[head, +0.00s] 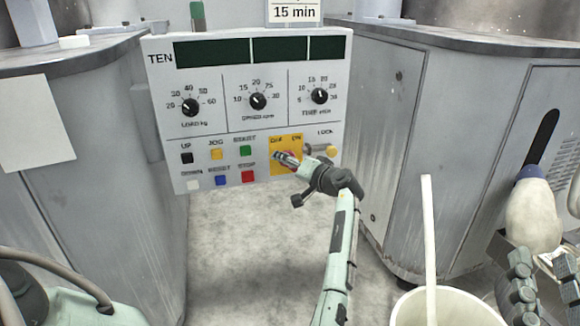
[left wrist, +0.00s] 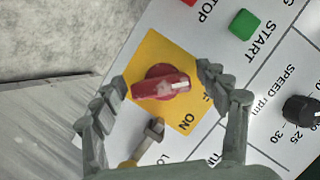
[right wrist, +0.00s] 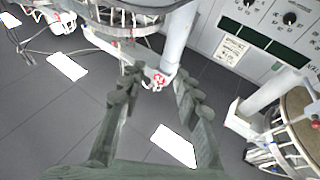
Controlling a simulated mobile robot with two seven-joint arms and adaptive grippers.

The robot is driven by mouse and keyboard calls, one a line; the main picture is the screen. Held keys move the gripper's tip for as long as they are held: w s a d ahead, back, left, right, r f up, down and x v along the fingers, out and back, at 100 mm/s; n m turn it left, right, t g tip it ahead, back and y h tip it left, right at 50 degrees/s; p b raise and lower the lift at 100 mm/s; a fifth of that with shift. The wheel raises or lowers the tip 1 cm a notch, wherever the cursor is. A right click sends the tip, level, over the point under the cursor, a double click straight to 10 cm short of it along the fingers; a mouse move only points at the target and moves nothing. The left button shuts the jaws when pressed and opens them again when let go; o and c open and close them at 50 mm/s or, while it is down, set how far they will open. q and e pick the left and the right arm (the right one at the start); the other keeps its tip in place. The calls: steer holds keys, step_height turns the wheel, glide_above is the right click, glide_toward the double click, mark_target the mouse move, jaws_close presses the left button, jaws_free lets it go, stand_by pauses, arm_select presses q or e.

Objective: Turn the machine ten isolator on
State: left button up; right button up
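The panel marked TEN (head: 215,115) faces me. Its isolator is a red rotary knob (left wrist: 160,84) on a yellow plate (left wrist: 150,52) marked ON; the other word is mostly hidden by a finger. The knob's white-marked end points right in the left wrist view. In the head view the left gripper (head: 284,158) covers most of the knob. In the left wrist view the left gripper (left wrist: 160,88) is open, one finger on each side of the knob, with visible gaps. My right gripper (right wrist: 155,88) is open and empty, away from the panel.
Black dials (head: 258,101) and coloured push buttons such as the red STOP (head: 248,177) sit near the isolator. A yellow LOCK fitting (head: 331,151) is close to its right. A white bucket (head: 445,310) and a bottle (head: 533,215) stand at the right.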

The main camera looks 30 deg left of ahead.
arm_select(q)
steer(key=c, duration=1.1)
